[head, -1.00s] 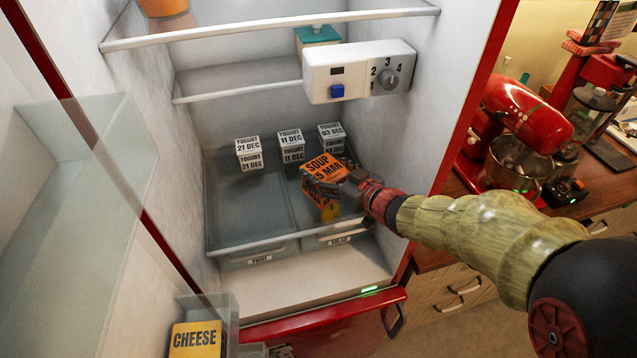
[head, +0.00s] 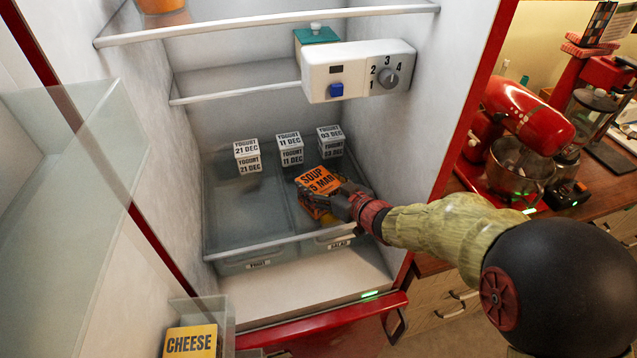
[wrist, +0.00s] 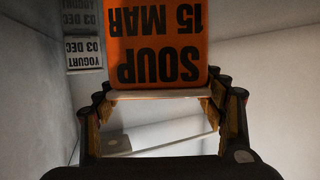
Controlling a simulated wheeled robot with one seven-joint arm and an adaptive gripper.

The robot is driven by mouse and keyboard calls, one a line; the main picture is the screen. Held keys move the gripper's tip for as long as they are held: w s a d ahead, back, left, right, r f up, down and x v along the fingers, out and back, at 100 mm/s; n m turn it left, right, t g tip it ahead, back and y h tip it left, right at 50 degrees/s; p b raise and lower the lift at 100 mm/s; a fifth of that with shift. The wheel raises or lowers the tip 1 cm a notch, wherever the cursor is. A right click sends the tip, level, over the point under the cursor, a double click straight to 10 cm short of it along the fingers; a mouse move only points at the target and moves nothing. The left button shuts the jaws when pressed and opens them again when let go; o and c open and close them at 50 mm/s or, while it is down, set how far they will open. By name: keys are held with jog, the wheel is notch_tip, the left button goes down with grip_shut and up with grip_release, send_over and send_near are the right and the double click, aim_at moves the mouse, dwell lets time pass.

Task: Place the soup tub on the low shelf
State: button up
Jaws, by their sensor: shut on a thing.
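The soup tub (head: 318,180) is orange with black lettering that reads SOUP 15 MAR in the wrist view (wrist: 158,45). My gripper (head: 330,206) is shut on it inside the open fridge. In the wrist view my gripper's fingers (wrist: 165,105) lie on either side of the tub's near end. The low shelf (head: 232,215) is a glassy surface above the drawers. The tub is over its right half, close to the shelf. I cannot tell whether its underside touches the shelf, since my gripper hides part of it.
Yogurt tubs stand at the shelf's back: 21 DEC (head: 247,156), 11 DEC (head: 290,148) and 03 DEC (head: 330,141). A control box (head: 358,70) juts out above. A cheese box (head: 191,341) sits in the door bin. The shelf's front left is clear.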

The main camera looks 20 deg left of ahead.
jog(key=shift+f, duration=0.1)
jog(key=o, duration=1.9)
jog(key=shift+s+d+r, duration=0.1)
jog(key=shift+d+r, duration=0.05)
jog(key=shift+r, duration=0.05)
jog(key=p+v, duration=0.2)
jog(key=v, duration=0.9)
jog(key=shift+s+d, duration=0.2)
jog(key=shift+d, duration=0.05)
